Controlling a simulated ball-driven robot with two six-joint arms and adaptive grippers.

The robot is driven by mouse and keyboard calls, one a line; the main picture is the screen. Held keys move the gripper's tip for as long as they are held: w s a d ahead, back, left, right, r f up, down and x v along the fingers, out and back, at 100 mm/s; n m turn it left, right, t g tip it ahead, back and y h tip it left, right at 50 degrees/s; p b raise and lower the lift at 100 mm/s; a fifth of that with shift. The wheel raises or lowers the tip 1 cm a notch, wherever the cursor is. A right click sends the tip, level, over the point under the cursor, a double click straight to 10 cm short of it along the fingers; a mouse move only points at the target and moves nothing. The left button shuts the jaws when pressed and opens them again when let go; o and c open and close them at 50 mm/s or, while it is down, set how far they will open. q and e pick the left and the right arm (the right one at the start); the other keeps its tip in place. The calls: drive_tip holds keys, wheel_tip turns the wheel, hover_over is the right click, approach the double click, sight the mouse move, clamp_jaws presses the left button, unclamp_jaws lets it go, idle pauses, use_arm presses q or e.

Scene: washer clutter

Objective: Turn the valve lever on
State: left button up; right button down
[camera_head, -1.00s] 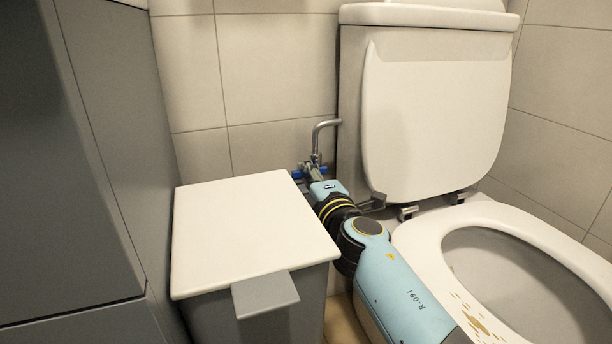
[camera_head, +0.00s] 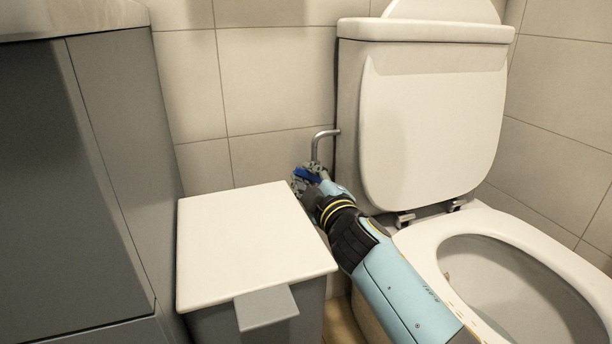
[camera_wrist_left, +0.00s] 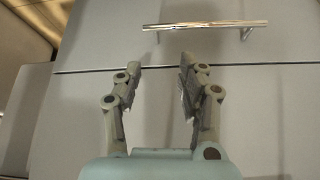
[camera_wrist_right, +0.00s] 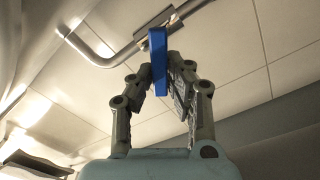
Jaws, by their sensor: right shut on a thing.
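The blue valve lever (camera_head: 307,174) is beside the toilet tank, below a bent metal pipe (camera_head: 322,138). In the right wrist view the lever (camera_wrist_right: 158,62) stands between my right gripper's fingers, with the pipe (camera_wrist_right: 95,52) behind it. My right gripper (camera_head: 312,180) is shut on the lever; its fingertips are small and partly hidden in the head view. It also shows in the right wrist view (camera_wrist_right: 160,80). My left gripper (camera_wrist_left: 158,78) is open and empty, facing a grey panel with a metal bar handle (camera_wrist_left: 205,25). It is out of the head view.
A bin with a white lid (camera_head: 250,240) stands just left of my right arm. The toilet tank (camera_head: 430,120) and bowl (camera_head: 455,225) are to the right. A grey cabinet (camera_head: 110,170) fills the left side. The tiled wall (camera_head: 270,100) is behind.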

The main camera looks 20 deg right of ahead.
sight(314, 159)
use_arm(q)
wheel_tip(314, 159, up, 5)
drive_tip(key=s+g+p, duration=0.2)
drive_tip(key=g, duration=0.1)
use_arm(e)
drive_tip(key=shift+d+r+m+p, duration=0.25)
drive_tip(key=shift+d+m+p, duration=0.25)
drive_tip(key=shift+m, duration=1.35)
drive_tip(key=shift+d+r+m+p, duration=0.3)
drive_tip(key=shift+d+m+p, duration=0.15)
drive_tip(key=shift+m, duration=1.35)
drive_tip(key=shift+d+r+m+p, duration=0.25)
drive_tip(key=shift+d+m+p, duration=0.25)
drive_tip(key=shift+m, duration=1.35)
use_arm(q)
drive_tip(key=shift+g+y, duration=0.3)
drive_tip(key=shift+g, duration=0.2)
drive_tip(key=shift+s+a+f, duration=0.25)
drive_tip(key=shift+s+f, duration=0.15)
drive_tip(key=shift+f, duration=0.45)
drive_tip(key=shift+s+a+f, duration=0.25)
drive_tip(key=shift+s+f, duration=0.1)
drive_tip(key=shift+f, duration=0.45)
drive_tip(key=shift+s+a+f, duration=0.25)
drive_tip(key=shift+s+f, duration=0.15)
drive_tip(key=shift+f, duration=0.45)
use_arm(e)
drive_tip(key=shift+d+f+m, duration=0.1)
drive_tip(key=shift+m, duration=0.2)
